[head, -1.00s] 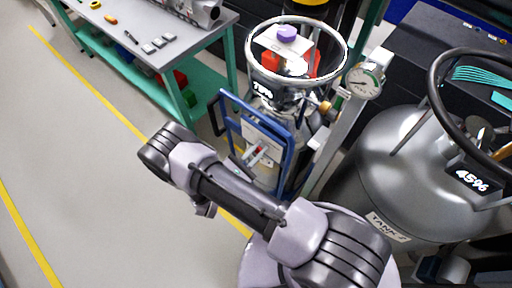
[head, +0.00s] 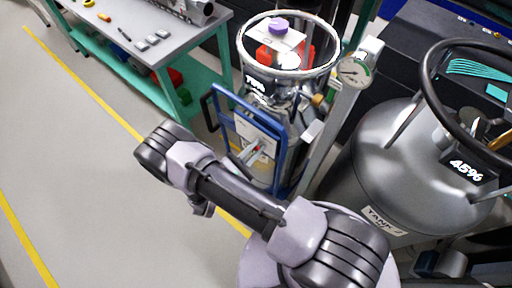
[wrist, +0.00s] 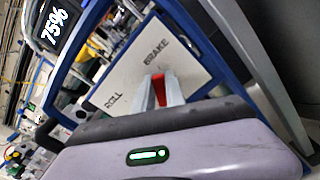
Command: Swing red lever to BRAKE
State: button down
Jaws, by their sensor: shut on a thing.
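The red lever (wrist: 160,90) sits on a white plate (wrist: 130,78) marked ROLL at lower left and BRAKE at upper right. In the wrist view, my gripper (wrist: 159,91) is shut on the lever, with a grey finger on each side. The lever shows between the two labels; its exact angle is hard to tell. In the head view, the plate (head: 245,132) is on the blue frame (head: 283,157) around a silver dewar (head: 290,100), and the lever shows as a small red spot (head: 259,147). My arm partly blocks the gripper in the head view.
A large grey tank (head: 400,150) with a dark ring handle stands right of the dewar. A pressure gauge (head: 354,72) is beside the dewar's neck. A green-framed bench (head: 180,45) with small items is at upper left. The grey floor (head: 80,150) at left is clear.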

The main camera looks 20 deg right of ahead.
jog(key=c, duration=1.4)
grip_release()
jog(key=shift+a, duration=0.1)
jog(key=p+v, duration=0.1)
jog(key=v, duration=1.6)
jog(key=shift+s+a, duration=0.1)
jog(key=shift+s, duration=0.05)
jog(key=shift+r, duration=0.1)
